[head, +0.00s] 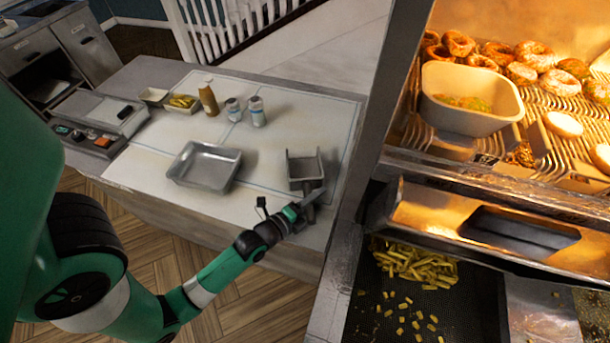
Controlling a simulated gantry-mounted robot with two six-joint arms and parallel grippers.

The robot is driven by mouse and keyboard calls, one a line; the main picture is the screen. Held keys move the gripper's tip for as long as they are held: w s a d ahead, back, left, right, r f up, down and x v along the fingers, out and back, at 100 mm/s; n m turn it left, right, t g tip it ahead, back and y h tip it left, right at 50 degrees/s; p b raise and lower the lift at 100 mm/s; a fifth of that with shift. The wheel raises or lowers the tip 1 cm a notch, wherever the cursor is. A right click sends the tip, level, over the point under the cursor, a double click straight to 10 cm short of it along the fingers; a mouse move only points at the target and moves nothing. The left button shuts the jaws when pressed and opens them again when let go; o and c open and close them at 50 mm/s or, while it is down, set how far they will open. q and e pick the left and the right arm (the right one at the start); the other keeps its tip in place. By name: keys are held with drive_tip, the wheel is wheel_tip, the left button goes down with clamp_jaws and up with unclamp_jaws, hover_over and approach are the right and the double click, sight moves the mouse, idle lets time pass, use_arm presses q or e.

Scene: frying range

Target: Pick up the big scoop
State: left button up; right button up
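The big scoop (305,174) is a grey metal scoop standing on the white worktop, near its right end. My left gripper (306,205) is at the near side of the scoop, where its handle would be. The fingers and the handle overlap in the head view and are small. I cannot tell whether the fingers are apart or closed on the handle. My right gripper is not in view.
A metal tray (208,168) lies left of the scoop on the worktop (150,172). A sauce bottle (208,99) and two small shakers stand behind. The fryer station with fries (415,262) and a bowl (470,98) is at right.

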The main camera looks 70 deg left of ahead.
use_arm(q)
clamp_jaws()
idle(1.1)
